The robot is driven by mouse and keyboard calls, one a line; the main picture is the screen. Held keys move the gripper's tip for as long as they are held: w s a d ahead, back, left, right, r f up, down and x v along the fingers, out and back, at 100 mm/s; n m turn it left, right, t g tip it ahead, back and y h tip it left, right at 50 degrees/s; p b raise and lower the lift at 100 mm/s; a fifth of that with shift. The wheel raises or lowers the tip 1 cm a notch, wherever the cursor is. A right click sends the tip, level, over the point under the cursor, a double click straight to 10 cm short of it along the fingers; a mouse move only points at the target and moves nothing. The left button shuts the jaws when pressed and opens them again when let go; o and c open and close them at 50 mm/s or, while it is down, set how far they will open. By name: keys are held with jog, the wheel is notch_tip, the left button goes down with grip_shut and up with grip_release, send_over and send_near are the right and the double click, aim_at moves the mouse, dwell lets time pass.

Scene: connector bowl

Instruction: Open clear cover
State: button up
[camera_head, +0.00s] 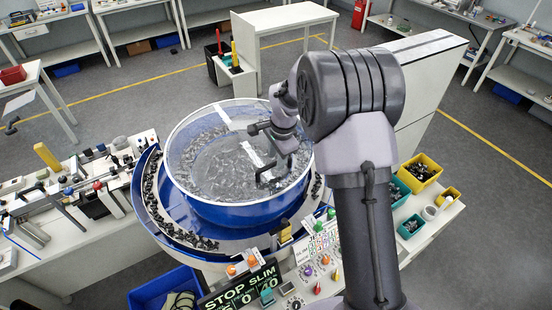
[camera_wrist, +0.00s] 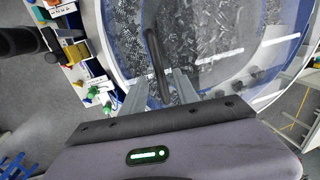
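The clear cover (camera_head: 205,150) lies over the round blue bowl (camera_head: 240,213), and it looks closed. Small dark connectors show through it. A dark bar handle (camera_head: 268,181) stands on the cover toward the right side. My gripper (camera_head: 280,152) is above the cover, close to the handle. In the wrist view the handle (camera_wrist: 153,50) runs between the two grey fingers of my gripper (camera_wrist: 162,78). The fingers are apart, with gaps visible beside the handle. Whether a finger touches the handle is hard to tell. The cover (camera_wrist: 215,18) also fills the upper middle there.
A control panel (camera_head: 315,262) with colored knobs and a display (camera_head: 240,292) stand in front of the bowl. A blue bin (camera_head: 165,290) is at lower left. Yellow bins (camera_head: 422,167) and green bins are at right. A cluttered workbench (camera_head: 60,220) is at left.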

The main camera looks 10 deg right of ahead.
jog(key=shift+w+f, duration=0.2)
jog(key=shift+f, duration=0.5)
grip_shut()
dwell(1.0)
